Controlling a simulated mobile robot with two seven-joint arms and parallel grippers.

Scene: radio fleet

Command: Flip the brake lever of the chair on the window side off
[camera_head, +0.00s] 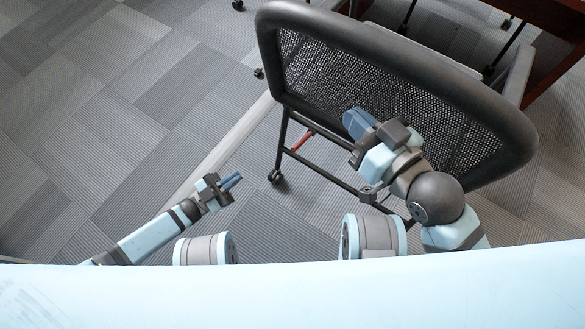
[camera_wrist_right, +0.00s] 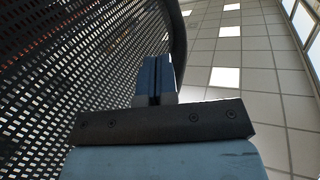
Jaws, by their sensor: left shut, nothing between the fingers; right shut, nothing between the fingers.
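A chair (camera_head: 300,75) with a black mesh back and thick dark rim stands right in front of me. Its thin black frame goes down to castors, one of them (camera_head: 275,176) at the lower left. A small red bar (camera_head: 303,140) shows low on the frame, left of my right arm; I cannot tell how it is set. My right gripper (camera_head: 352,120) is shut and empty in front of the mesh back. In the right wrist view its blue fingers (camera_wrist_right: 156,75) are together, beside the mesh (camera_wrist_right: 60,80). My left gripper (camera_head: 236,181) is shut and empty, left of the chair's castor.
A dark reddish-brown table (camera_head: 555,18) stands behind the chair at the upper right. More castors and thin legs show at the top. The carpet-tiled floor (camera_head: 90,130) on the left is free. Windows (camera_wrist_right: 302,22) show at the upper right of the right wrist view.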

